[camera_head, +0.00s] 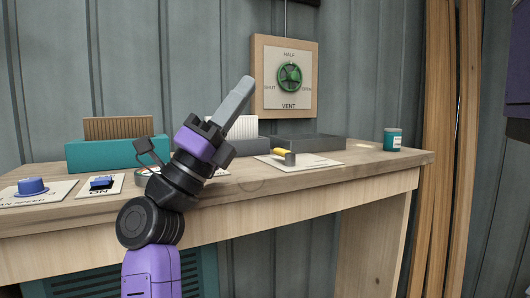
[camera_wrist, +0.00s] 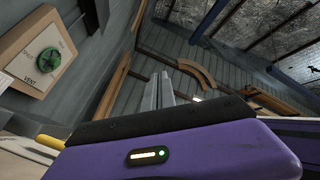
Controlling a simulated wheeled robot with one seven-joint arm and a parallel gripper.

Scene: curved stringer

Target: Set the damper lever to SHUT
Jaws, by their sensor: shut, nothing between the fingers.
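A lever with a yellow handle (camera_head: 280,152) and a grey pivot lies on a pale plate (camera_head: 308,161) on the bench. It appears to be the damper lever; the plate's lettering is too small to read. The yellow handle (camera_wrist: 50,142) also shows at lower left in the wrist view, partly cut off by my gripper body. My gripper (camera_head: 245,84) is shut and empty, pointing up and to the right above the bench, apart from the lever. Its closed fingers (camera_wrist: 158,92) show in the wrist view.
A green VENT wheel (camera_head: 290,77) marked SHUT, HALF and OPEN is on a wall board. The wooden bench (camera_head: 320,182) also holds a teal file box (camera_head: 90,154), a blue knob (camera_head: 32,186), a blue switch (camera_head: 101,183), a grey tray (camera_head: 308,142) and a teal jar (camera_head: 392,139).

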